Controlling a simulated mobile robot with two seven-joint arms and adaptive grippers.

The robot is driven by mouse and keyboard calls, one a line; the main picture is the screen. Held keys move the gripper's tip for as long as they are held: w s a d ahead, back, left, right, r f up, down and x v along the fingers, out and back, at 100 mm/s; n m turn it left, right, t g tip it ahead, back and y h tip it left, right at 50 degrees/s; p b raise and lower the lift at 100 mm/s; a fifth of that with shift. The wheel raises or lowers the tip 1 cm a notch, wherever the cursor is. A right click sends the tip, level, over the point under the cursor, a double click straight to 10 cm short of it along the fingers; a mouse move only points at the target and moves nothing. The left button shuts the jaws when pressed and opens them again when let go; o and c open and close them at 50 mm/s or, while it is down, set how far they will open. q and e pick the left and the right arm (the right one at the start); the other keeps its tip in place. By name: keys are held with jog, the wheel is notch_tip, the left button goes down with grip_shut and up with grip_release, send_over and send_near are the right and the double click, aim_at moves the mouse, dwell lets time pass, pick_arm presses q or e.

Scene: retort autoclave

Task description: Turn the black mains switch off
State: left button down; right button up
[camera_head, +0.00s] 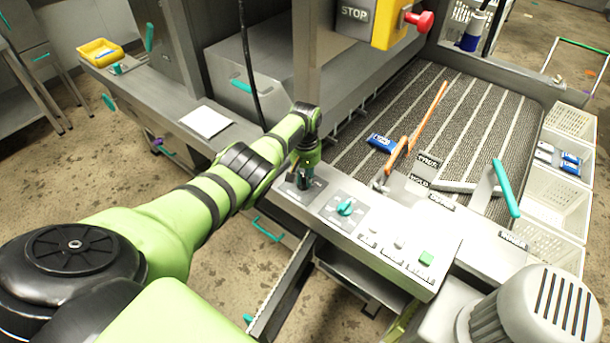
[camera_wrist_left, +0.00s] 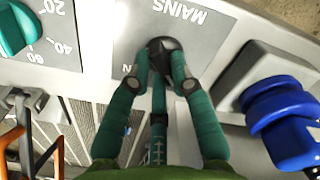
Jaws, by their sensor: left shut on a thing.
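The black mains switch (camera_wrist_left: 163,47) is a dark rotary knob on a grey plate lettered MAINS, seen in the left wrist view. The end of the label near the fingers, probably ON, is partly covered. My left gripper (camera_wrist_left: 160,72) has its green fingers closed around the knob, with fingertips on its sides. The knob's exact pointing direction is hard to tell. My right gripper is not in view.
A teal dial (camera_head: 346,208) with a number scale sits just right of the switch. Farther right are small buttons and a green square button (camera_head: 426,258). A red STOP button (camera_head: 420,20) is on a yellow box above. An orange-handled tool (camera_head: 428,116) lies on the ribbed conveyor.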

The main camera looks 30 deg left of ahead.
pick_arm(q)
jog(key=shift+w+n, duration=0.1)
jog(key=shift+n, duration=0.2)
jog(key=c, duration=1.1)
grip_release()
jog(key=shift+r, duration=0.1)
notch_tip(320, 180, up, 12)
